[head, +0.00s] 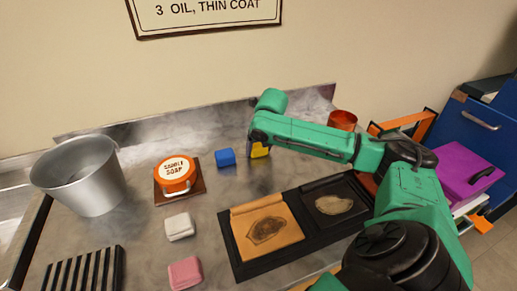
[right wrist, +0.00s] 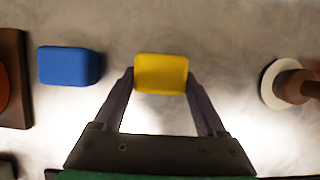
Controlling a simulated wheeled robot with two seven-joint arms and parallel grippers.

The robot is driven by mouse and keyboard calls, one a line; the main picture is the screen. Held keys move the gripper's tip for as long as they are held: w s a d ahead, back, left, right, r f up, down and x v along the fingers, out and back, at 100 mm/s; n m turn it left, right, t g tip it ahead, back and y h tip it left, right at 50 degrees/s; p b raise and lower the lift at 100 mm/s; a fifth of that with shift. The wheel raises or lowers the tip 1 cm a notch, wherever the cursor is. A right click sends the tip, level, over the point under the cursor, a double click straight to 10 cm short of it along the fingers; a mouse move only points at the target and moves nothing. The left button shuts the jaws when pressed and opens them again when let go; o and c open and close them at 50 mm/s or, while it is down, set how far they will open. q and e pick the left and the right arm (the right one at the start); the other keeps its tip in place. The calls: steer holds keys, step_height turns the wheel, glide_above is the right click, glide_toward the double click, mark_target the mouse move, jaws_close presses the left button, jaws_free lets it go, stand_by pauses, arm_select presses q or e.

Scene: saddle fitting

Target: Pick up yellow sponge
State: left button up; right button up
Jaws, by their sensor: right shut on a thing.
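The yellow sponge (right wrist: 161,73) is a small rounded block between the two dark fingers of my right gripper (right wrist: 160,86) in the right wrist view. The fingers touch its left and right sides. In the head view the yellow sponge (head: 260,151) shows only in part, under the end of my green right arm, at the back of the metal counter. My right gripper (head: 258,147) is mostly hidden there by its own wrist. Whether the sponge rests on the counter or is just above it, I cannot tell. My left gripper is not in view.
A blue sponge (head: 226,157) lies just left of the yellow one. White (head: 180,226) and pink (head: 185,272) blocks, a saddle soap tin (head: 175,172) and a metal bucket (head: 82,178) stand further left. A black tray (head: 316,242) with leather pieces lies in front.

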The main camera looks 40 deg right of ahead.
mark_target(259, 146)
step_height(259, 146, up, 20)
steer(key=p, duration=0.2)
steer(key=o, duration=0.7)
steer(key=c, duration=0.6)
steer(key=shift+o, duration=0.2)
